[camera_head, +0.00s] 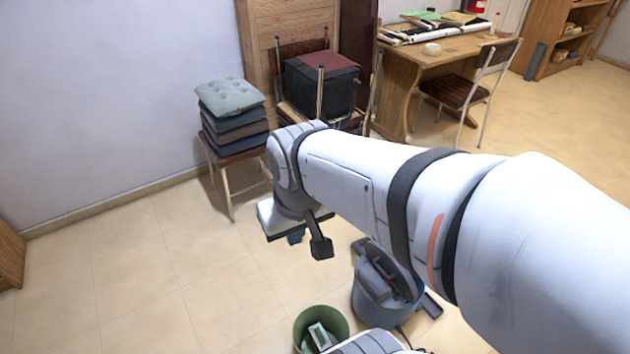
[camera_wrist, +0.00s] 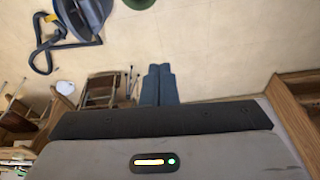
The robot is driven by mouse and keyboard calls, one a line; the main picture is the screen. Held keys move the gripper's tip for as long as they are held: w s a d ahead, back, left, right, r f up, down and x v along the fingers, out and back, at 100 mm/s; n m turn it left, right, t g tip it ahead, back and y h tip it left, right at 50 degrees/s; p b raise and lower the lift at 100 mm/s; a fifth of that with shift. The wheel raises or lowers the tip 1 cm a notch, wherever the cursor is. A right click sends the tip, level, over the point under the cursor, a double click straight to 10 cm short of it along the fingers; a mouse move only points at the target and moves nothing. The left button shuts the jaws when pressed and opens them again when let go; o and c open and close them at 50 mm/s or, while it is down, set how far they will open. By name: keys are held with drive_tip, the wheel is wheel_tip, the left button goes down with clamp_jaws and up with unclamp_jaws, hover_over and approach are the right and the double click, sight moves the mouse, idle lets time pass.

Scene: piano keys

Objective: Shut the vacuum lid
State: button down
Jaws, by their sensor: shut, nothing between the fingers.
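The vacuum (camera_head: 372,302) is a round blue-grey canister on the floor, right of centre in the head view. A flat grey part that looks like its lid (camera_head: 397,270) stands raised and tilted over the open top, partly hidden by my arm. The vacuum (camera_wrist: 88,14) also shows at the top left of the wrist view, cut off by the edge. My gripper (camera_head: 296,238) is above the floor, to the left of the vacuum and apart from it. In the wrist view my gripper (camera_wrist: 159,68) has its two fingers together, with nothing between them.
A green bin (camera_head: 303,322) stands just left of the vacuum. A black hose (camera_wrist: 41,52) lies beside the vacuum. Floor at the left is clear.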

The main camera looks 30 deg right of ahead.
drive_tip(key=shift+s+a, duration=0.1)
drive_tip(key=n+g+h+b, duration=0.1)
drive_tip(key=n+h+b, duration=1.2)
drive_tip(key=n+b, duration=0.8)
hover_over(372, 280)
drive_tip(key=a+b, duration=0.2)
drive_tip(key=a, duration=1)
wheel_tip(372, 280, down, 61)
drive_tip(key=m, duration=0.2)
drive_tip(key=x, duration=0.3)
drive_tip(key=b+x, duration=0.1)
drive_tip(key=x, duration=0.2)
drive_tip(key=s+b+x, duration=0.1)
drive_tip(key=x, duration=0.2)
drive_tip(key=shift+s+d+r, duration=0.1)
drive_tip(key=shift+d, duration=0.1)
drive_tip(key=shift+d+r, duration=0.3)
drive_tip(key=shift+d, duration=0.25)
drive_tip(key=shift+d+r, duration=0.3)
drive_tip(key=shift+d, duration=0.25)
drive_tip(key=shift+d+r+b, duration=0.35)
drive_tip(key=shift+d, duration=0.3)
